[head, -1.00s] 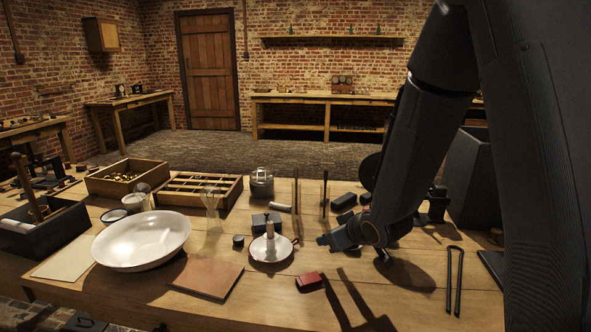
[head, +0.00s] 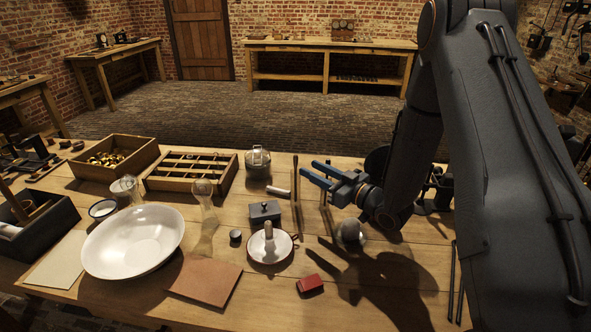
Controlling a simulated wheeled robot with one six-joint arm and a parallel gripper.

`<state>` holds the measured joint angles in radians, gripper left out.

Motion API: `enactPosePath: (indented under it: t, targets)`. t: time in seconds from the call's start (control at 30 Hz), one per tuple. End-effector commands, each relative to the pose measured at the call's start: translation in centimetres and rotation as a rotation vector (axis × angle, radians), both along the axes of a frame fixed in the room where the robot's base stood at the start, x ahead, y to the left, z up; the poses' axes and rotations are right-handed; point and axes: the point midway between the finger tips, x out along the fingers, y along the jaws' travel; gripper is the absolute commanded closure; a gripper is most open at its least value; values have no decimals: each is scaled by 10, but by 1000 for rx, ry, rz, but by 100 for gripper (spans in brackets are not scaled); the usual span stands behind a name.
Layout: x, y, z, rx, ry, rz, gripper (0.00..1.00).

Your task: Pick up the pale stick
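A short pale stick (head: 278,191) lies on the wooden workbench, behind the grey-blue box and left of the thin dark rods. Another pale, stubby upright piece (head: 268,230) stands in a white dish with a handle. My gripper (head: 309,168) has two blue fingers spread apart with nothing seen between them. It is above the bench, right of the lying pale stick, pointing left, close to the dark rods in the picture. Its height above the bench is hard to tell.
Thin dark rods (head: 296,185) stand near the stick. A lidded metal pot (head: 257,162) is behind it, a divided wooden tray (head: 190,184) to its left. A grey-blue box (head: 264,212), glass vessel (head: 203,207), white bowl (head: 133,262) and red block (head: 310,284) occupy the front.

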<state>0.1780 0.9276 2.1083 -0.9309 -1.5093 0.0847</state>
Motion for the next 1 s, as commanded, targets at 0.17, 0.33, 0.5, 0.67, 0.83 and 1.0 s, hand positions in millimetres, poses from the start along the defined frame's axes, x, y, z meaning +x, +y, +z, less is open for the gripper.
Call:
enactPosePath:
  t: [0.17,0.33,0.5,0.67,0.83,1.0]
  targets:
    - [16,16,0,0,1,0,67]
    - [24,22,0,-1,0,0,67]
    - [40,39,1,-1,1,2,67]
    - [54,51,0,-1,1,0,67]
    - [57,53,0,-1,1,-2,67]
    - [57,53,0,-1,2,-2,73]
